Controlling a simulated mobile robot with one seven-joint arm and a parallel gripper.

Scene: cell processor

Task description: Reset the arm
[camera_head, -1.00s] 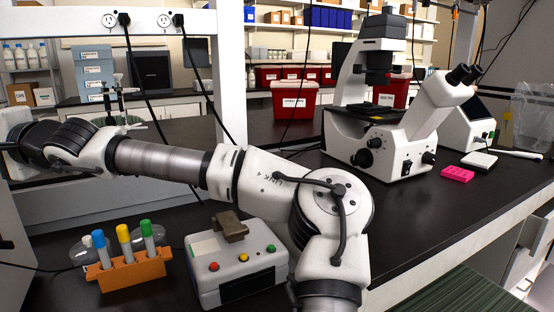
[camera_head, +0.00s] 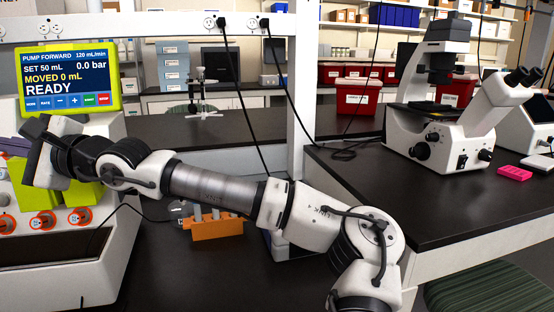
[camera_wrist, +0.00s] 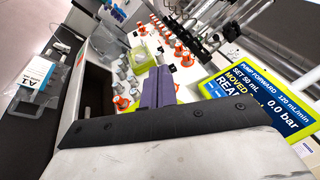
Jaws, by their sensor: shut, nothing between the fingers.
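My arm stretches from the lower right to the left edge in the head view, across the front of the white cell processor (camera_head: 90,265). My gripper (camera_wrist: 160,72) shows in the wrist view as two purple fingers closed together with nothing between them. In the head view its purple part (camera_head: 14,147) is at the left edge, in front of the processor and partly cut off. The processor's green-framed screen (camera_head: 66,80) stands above my wrist and reads PUMP FORWARD, SET 50 mL, MOVED 0 mL, READY. It also shows in the wrist view (camera_wrist: 262,95).
An orange tube rack (camera_head: 216,228) stands on the dark bench behind my arm, its tubes partly hidden. A white microscope (camera_head: 440,130) and a pink block (camera_head: 514,173) are on the right bench. Orange-ringed knobs (camera_head: 42,220) line the processor's front. A white post (camera_head: 298,100) rises behind my arm.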

